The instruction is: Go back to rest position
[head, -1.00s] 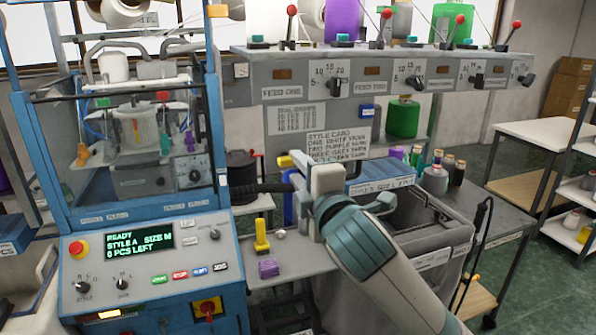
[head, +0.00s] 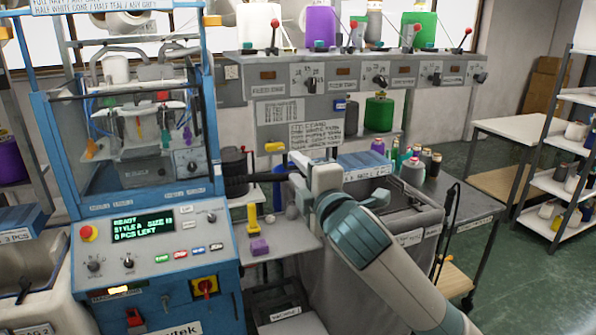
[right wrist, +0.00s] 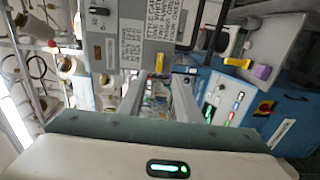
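My right gripper (head: 240,182) reaches in from the lower right of the head view, its fingers pointing left towards the blue knitting machine (head: 205,258). In the right wrist view my right gripper (right wrist: 163,82) has its two grey fingers apart, with nothing held between them. The machine's panel and the grey feed unit show behind the fingers there. Whether the fingertips touch anything is hard to tell. My left gripper is not in view.
A purple block (head: 259,247) and a yellow upright piece (head: 252,219) stand on a small shelf below the gripper. A grey bin (head: 400,215) lies behind my right arm. A white table (head: 525,132) and shelves (head: 560,190) stand at right, with green floor between.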

